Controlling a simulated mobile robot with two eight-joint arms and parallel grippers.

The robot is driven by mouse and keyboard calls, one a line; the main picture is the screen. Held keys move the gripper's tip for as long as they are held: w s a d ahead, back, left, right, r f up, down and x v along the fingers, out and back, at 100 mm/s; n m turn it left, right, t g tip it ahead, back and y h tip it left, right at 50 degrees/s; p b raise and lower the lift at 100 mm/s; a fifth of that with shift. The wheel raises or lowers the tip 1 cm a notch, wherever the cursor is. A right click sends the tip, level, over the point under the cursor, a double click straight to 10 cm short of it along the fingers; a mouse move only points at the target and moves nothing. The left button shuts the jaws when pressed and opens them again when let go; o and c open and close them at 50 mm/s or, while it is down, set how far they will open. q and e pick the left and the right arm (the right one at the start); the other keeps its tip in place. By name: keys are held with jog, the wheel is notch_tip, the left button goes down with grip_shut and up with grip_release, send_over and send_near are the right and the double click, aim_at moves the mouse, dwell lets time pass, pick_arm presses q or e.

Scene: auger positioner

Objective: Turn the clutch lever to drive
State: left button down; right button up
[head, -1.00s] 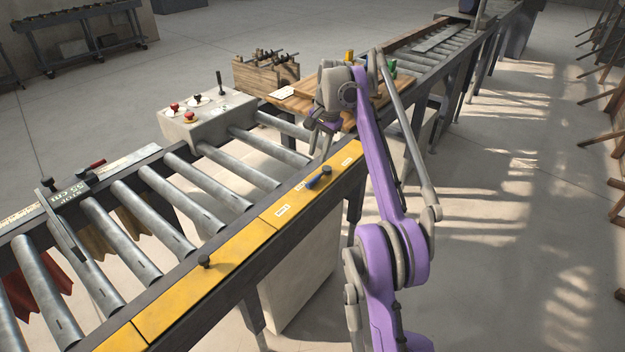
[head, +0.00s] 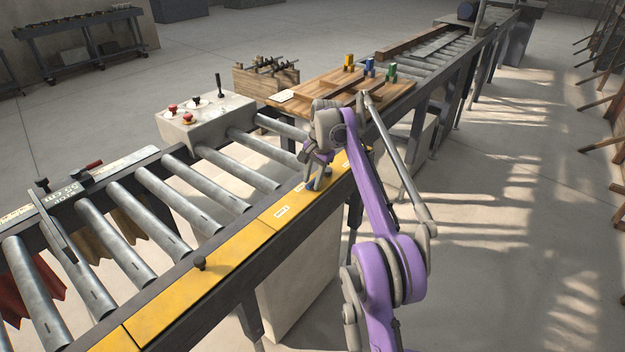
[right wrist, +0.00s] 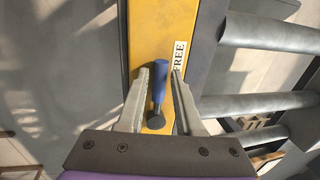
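The clutch lever has a blue handle (right wrist: 159,84) and a dark pivot knob (right wrist: 155,121), and sits on the yellow rail cover (head: 235,242). In the right wrist view its handle points up the picture, beside a white label reading FREE (right wrist: 180,57). My right gripper (right wrist: 168,70) is open, with one finger on each side of the handle. The left finger looks very near the handle; I cannot tell if it touches. In the head view my right gripper (head: 318,184) is low over the rail cover and hides most of the lever. My left gripper is not in view.
Another white label (head: 282,211) is on the yellow cover, left of the gripper. Beyond the rail are steel rollers (head: 215,195), a control box (head: 205,118) with red buttons, and a wooden board (head: 345,90) with coloured pieces.

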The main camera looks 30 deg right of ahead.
grip_shut()
dwell(1.4)
